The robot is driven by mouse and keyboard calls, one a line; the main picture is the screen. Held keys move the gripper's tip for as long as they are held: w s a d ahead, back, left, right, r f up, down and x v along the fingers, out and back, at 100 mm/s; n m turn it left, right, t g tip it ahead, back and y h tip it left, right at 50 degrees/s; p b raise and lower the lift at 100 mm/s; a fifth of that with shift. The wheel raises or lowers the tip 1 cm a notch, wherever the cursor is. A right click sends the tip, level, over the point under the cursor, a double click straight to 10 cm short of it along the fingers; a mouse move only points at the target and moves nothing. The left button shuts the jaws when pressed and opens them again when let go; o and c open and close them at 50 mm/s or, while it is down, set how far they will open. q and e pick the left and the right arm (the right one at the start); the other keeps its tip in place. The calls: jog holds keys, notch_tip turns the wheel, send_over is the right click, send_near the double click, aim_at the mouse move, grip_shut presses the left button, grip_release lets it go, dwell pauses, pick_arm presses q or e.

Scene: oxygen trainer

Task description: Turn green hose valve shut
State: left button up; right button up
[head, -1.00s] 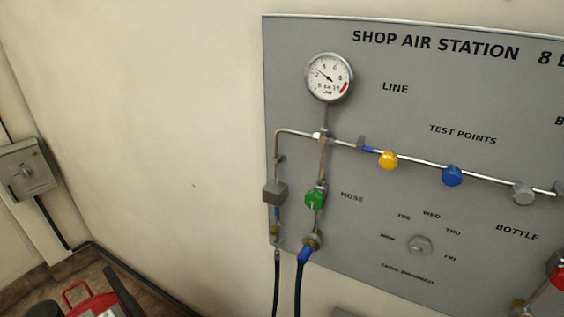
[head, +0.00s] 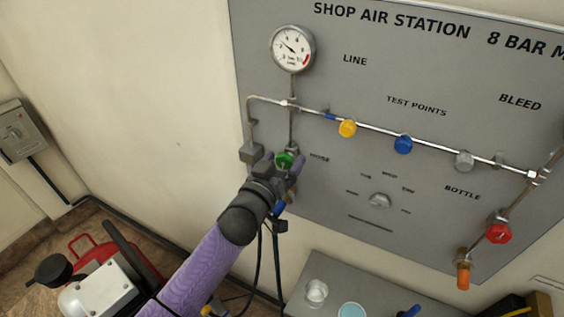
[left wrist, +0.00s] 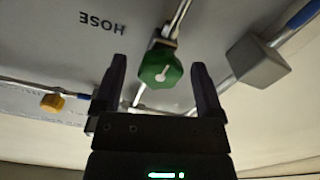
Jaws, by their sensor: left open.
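The green hose valve (head: 284,160) is a green knob on the vertical pipe below the line gauge, beside the HOSE label. My left gripper (head: 284,164) is in front of it in the head view, with a finger on either side. In the left wrist view the green knob (left wrist: 160,72) sits between and beyond the two open fingertips (left wrist: 157,70), with a gap on each side and a white mark on its face. The gripper hides the pipe and fitting below the knob in the head view. My right gripper is not in view.
A grey block (head: 251,152) on a parallel pipe stands close left of the valve. Yellow (head: 347,128) and blue (head: 403,145) knobs are to the right, with a red knob (head: 499,233) farther right. A grey bench (head: 330,272) is below.

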pick_arm(q)
grip_shut()
dwell(0.3)
